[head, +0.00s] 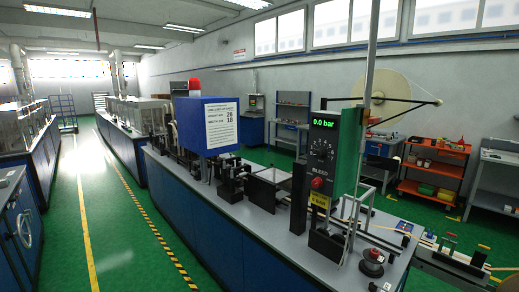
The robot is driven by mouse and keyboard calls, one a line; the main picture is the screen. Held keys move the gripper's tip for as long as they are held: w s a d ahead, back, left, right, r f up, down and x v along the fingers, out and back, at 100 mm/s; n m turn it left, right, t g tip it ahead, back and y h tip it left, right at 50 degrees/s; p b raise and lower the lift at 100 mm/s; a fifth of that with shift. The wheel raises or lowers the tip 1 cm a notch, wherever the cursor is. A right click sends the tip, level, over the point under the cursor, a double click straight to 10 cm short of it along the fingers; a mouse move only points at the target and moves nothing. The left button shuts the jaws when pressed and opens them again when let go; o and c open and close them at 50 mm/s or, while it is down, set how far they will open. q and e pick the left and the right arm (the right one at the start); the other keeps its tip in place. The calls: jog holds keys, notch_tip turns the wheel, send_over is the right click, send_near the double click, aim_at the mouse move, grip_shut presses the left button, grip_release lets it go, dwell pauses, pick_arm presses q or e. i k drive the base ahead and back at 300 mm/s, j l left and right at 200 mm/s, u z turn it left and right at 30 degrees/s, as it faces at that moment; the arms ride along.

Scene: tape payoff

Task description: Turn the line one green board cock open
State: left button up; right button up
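A tall upright panel (323,165) with a green side (347,160) stands on the long bench to the right of the middle. Its dark face carries a lit display (323,124) reading 0.0 bar, a round dial below it, and the label BLEED. A red knob (317,183) sits under that label, above a yellow label (319,200). The fine position of the knob and any line-one marking are too small to tell. Neither of my grippers is in view.
The grey bench top (225,195) carries a blue box (207,125) with a notice and dark machine parts. A round dark fitting with a red top (373,256) stands at the near right. An orange cart (436,170) is behind. The green aisle (130,220) at left is clear.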

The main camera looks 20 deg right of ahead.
aim_at(372, 120)
jog(key=z, duration=1.4)
